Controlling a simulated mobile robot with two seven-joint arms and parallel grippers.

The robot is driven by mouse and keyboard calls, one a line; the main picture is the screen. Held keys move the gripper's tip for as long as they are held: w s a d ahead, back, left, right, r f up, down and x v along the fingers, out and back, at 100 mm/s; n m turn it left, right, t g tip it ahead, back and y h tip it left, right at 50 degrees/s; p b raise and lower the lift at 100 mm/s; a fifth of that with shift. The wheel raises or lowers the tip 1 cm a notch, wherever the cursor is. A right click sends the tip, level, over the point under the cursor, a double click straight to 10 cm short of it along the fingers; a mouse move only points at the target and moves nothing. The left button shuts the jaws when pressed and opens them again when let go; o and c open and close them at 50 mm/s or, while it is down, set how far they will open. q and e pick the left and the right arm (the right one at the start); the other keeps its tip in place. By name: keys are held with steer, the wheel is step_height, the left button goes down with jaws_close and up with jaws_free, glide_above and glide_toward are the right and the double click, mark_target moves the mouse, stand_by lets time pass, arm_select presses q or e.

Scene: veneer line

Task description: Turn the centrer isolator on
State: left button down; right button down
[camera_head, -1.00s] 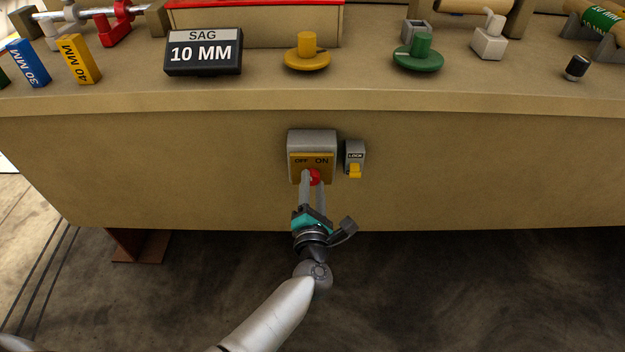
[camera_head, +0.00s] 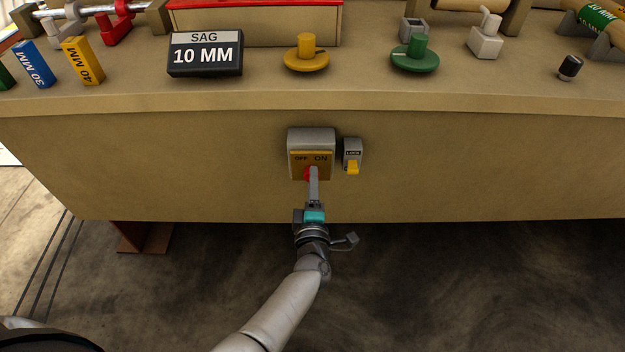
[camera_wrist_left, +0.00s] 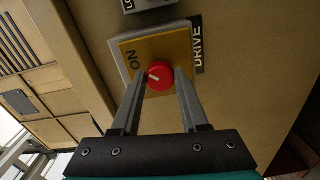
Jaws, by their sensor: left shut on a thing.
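The isolator (camera_head: 325,136) is a grey box with a yellow plate on the front panel of the bench. Its plate carries the words OFF and ON, and it has a red knob (camera_head: 307,175). My left gripper (camera_head: 313,172) is shut on the knob, its fingers seen nearly edge-on. In the left wrist view the red knob (camera_wrist_left: 160,76) sits between the fingertips, its white mark pointing roughly toward ON on the yellow plate (camera_wrist_left: 180,47). A dark strip there reads DRIVE; the rest of it is hidden. My right gripper is not in view.
A small grey lock box (camera_head: 353,146) with a yellow tab is just right of the isolator. On the bench above are a SAG 10 MM display (camera_head: 205,54), a yellow knob (camera_head: 306,58) and a green knob (camera_head: 414,58).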

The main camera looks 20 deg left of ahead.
arm_select(q)
steer(key=shift+f+m, duration=0.1)
steer(key=shift+m, duration=0.4)
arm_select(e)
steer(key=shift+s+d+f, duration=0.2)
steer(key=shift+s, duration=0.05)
arm_select(q)
steer(key=shift+c, duration=2.1)
jaws_free()
steer(key=p+v, duration=0.2)
steer(key=v, duration=0.5)
steer(key=shift+s, duration=0.3)
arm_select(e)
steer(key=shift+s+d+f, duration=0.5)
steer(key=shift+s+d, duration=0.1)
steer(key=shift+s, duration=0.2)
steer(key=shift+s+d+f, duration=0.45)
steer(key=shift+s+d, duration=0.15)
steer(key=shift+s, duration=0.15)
arm_select(q)
steer(key=shift+d, duration=0.1)
